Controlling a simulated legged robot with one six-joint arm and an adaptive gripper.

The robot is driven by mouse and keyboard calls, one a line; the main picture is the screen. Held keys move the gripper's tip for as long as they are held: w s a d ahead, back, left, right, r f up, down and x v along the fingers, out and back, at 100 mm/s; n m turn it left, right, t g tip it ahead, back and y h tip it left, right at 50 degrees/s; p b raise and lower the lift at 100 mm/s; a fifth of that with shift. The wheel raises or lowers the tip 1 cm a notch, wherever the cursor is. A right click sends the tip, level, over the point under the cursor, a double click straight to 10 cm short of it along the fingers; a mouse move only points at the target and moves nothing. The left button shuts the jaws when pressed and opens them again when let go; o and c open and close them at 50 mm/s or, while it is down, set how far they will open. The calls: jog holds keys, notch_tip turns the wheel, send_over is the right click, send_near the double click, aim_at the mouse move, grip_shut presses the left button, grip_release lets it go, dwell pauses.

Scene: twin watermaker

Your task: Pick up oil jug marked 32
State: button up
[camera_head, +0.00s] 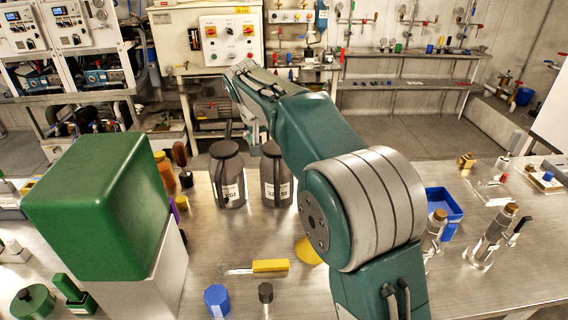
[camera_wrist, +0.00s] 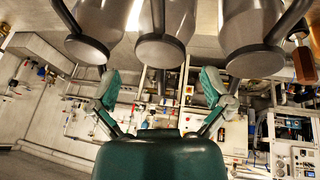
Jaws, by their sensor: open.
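Two dark grey jugs with black lids and white labels stand on the metal bench in the head view. The label of the right jug (camera_head: 277,180) seems to begin with 32. The left jug (camera_head: 228,178) has a label that I cannot read surely.
A large green block (camera_head: 95,190) on a pale box stands at the left. A yellow piece (camera_head: 270,266), a blue cap (camera_head: 217,300) and a small black-topped piece (camera_head: 265,295) lie in front of the jugs. A blue bin (camera_head: 444,205) and metal fittings (camera_head: 490,240) are at the right.

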aim_at(274, 162)
jog(key=x, duration=0.4)
jog(key=a+x, duration=0.1)
jog(key=x, duration=0.1)
jog(key=shift+w+d+f, duration=0.1)
jog(key=shift+w+f, duration=0.15)
jog(key=shift+w, duration=0.15)
jog(key=x, duration=0.3)
jog(key=shift+s+d+f, duration=0.15)
jog(key=shift+d+f, duration=0.15)
jog(key=shift+f, duration=0.05)
jog(key=shift+w+f, duration=0.25)
jog(key=shift+f, duration=0.25)
grip_shut()
